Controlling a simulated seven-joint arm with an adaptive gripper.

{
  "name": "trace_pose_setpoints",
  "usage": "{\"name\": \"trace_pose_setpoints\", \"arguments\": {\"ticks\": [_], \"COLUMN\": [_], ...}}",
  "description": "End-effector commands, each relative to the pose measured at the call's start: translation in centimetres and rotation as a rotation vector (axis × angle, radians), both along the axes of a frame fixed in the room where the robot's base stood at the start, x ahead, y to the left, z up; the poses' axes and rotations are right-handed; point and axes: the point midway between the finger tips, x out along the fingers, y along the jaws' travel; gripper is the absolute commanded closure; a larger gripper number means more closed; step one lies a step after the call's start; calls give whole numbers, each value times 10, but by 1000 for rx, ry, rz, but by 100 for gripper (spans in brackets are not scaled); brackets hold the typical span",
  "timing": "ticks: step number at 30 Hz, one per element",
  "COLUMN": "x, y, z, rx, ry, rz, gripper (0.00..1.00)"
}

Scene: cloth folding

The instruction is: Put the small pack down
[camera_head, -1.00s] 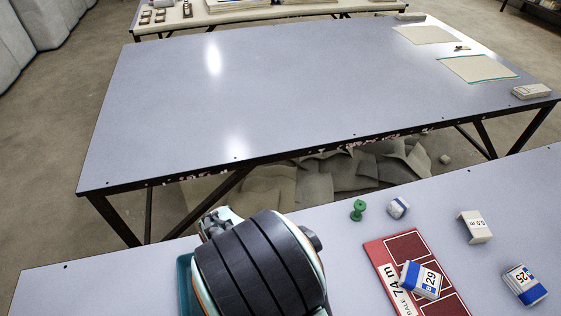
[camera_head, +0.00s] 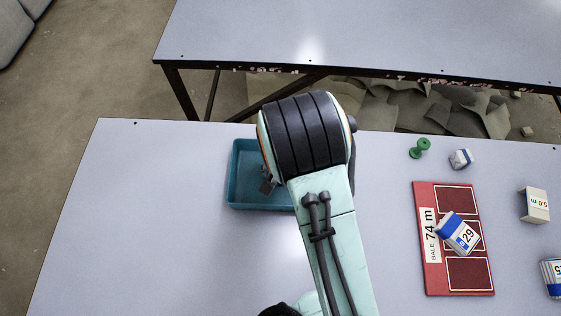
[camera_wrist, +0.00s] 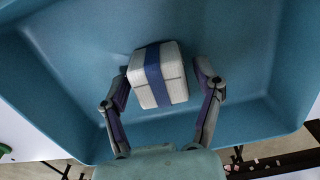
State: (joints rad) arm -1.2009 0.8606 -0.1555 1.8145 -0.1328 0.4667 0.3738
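The small pack (camera_wrist: 158,75), white with a dark blue band, shows in the wrist view inside the blue tray (camera_wrist: 70,50). It appears to lie on the tray floor, tilted in the picture. My gripper (camera_wrist: 163,78) has its fingers spread on both sides of it. A gap shows at the pack's right side; the left finger is close to it, and whether it touches I cannot tell. In the head view the tray (camera_head: 236,185) stands on the near table, partly covered by my arm. My gripper (camera_head: 267,185) shows only in part there, and the pack is hidden.
Right of my arm lies a red board (camera_head: 420,275) with a blue-white pack (camera_head: 460,234) on it. A green spool-like piece (camera_head: 420,148), a small pack (camera_head: 461,158) and a white box (camera_head: 534,204) stand nearby. The near table (camera_head: 150,230) is clear left of the tray.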

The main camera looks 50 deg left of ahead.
Motion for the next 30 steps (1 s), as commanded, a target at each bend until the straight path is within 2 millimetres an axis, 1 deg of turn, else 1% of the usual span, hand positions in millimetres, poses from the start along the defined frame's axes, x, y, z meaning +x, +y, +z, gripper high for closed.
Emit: {"name": "trace_pose_setpoints", "arguments": {"ticks": [8, 11, 14, 21, 24, 27, 30], "x": [0, 0, 0, 0, 0, 0, 0], "y": [0, 0, 1, 1, 0, 0, 0], "z": [0, 5, 20, 76, 96, 111, 120], "rx": [0, 0, 4, 5, 4, 3, 1], "ry": [0, 0, -1, -1, -1, -1, -1], "rz": [0, 0, 0, -1, -1, -1, 0], "gripper": [27, 27, 27, 27, 27, 27, 27]}}
